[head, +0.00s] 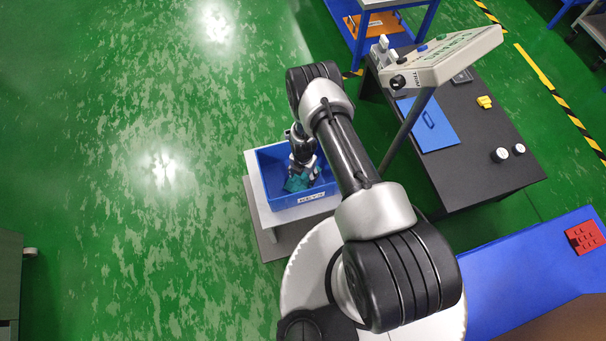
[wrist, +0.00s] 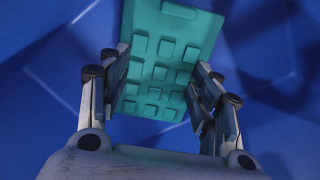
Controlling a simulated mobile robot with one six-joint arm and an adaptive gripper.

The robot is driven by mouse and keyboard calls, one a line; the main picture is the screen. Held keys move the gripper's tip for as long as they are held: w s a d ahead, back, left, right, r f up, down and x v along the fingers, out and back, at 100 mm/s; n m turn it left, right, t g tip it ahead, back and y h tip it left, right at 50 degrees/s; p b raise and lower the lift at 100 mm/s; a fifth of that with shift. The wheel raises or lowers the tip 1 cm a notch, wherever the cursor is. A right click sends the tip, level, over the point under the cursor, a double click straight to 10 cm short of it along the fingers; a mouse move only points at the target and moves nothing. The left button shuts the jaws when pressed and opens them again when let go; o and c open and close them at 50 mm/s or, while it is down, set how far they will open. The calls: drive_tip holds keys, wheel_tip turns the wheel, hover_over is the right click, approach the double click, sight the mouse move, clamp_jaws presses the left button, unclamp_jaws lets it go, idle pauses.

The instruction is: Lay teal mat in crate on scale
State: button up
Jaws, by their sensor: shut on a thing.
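The teal mat (wrist: 165,60) has raised rectangular pads and sits between the fingers of my gripper (wrist: 158,95) in the wrist view. My gripper is shut on it. In the head view the mat (head: 297,183) shows inside the blue crate (head: 311,200), below my gripper (head: 303,165). The crate's blue inner surface (wrist: 50,60) fills the background of the wrist view. The crate stands on a pale platform (head: 258,188), which appears to be the scale. I cannot tell whether the mat touches the crate floor.
A dark table (head: 460,170) to the right holds a blue clipboard-like panel (head: 428,124), a yellow piece (head: 484,102) and two white round knobs (head: 500,155). A display panel on a post (head: 440,58) stands close to my arm. Open green floor lies left.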

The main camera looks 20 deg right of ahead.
drive_tip(key=shift+f, duration=0.25)
drive_tip(key=o, duration=1.1)
drive_tip(key=shift+r, duration=0.1)
drive_tip(key=shift+o, duration=0.2)
drive_tip(key=shift+r, duration=0.1)
